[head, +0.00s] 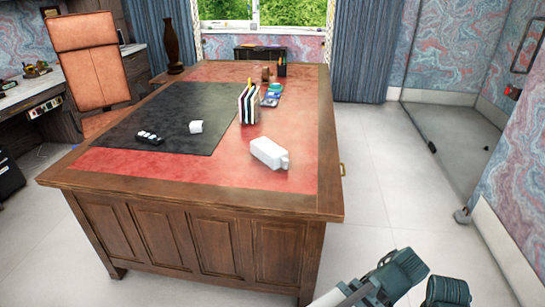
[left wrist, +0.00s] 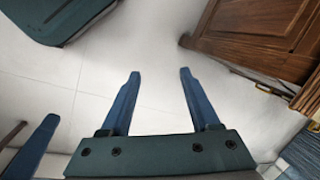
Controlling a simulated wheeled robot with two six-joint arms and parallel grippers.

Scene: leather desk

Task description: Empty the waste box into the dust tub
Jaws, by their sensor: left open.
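My left gripper (left wrist: 160,75) is open and empty in the left wrist view, above the pale floor and apart from the wooden desk. A blue finger-like part (left wrist: 38,145) at the lower left of that view may belong to my right gripper; its state cannot be told. No fingertips show clearly in the head view. I cannot tell which is the waste box or the dust tub, nor see any contents.
The wooden desk (head: 200,190) fills the middle. On it are a dark object with white tops (head: 150,138), upright books (head: 248,104) and a pen cup (head: 282,68). An orange chair (head: 88,60) stands at the back left. Floor (head: 375,190) right of the desk is clear.

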